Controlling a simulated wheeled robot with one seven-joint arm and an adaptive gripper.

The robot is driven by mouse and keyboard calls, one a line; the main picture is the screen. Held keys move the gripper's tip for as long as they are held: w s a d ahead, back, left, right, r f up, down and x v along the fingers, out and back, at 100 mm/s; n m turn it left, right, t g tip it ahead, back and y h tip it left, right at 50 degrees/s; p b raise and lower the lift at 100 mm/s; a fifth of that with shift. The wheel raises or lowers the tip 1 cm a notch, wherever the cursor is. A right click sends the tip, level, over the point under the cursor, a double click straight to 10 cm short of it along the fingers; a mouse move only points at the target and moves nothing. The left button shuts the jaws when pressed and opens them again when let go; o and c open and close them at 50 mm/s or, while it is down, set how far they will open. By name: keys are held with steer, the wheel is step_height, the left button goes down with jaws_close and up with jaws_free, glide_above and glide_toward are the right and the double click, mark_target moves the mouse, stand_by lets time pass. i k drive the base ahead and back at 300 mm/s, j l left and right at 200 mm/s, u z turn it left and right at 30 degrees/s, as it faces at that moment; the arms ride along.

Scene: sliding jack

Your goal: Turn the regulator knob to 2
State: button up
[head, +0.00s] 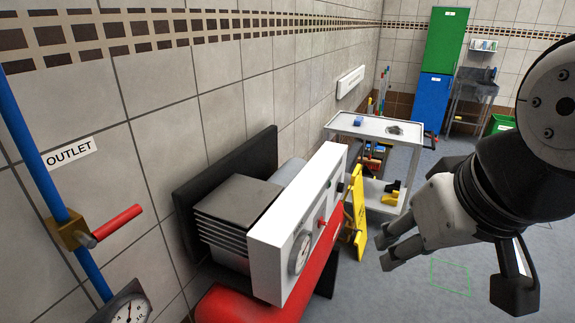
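A white panel (277,240) on a compressor-like unit carries a round gauge (300,252). A small red part (321,225) sits on the panel beyond the gauge; the steep angle hides whether it is the regulator knob, and no number marks are readable.
A red tank (245,304) lies under the panel. At the left, a blue pipe (32,155) has a red-handled valve (118,222) and a gauge (130,310). A yellow sign (360,205) and a white cart (375,128) stand behind. Grey floor (395,285) is clear around my gripper.

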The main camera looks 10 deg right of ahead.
mark_target(340, 186)
steer(key=i+z, duration=0.6)
steer(key=z, duration=0.15)
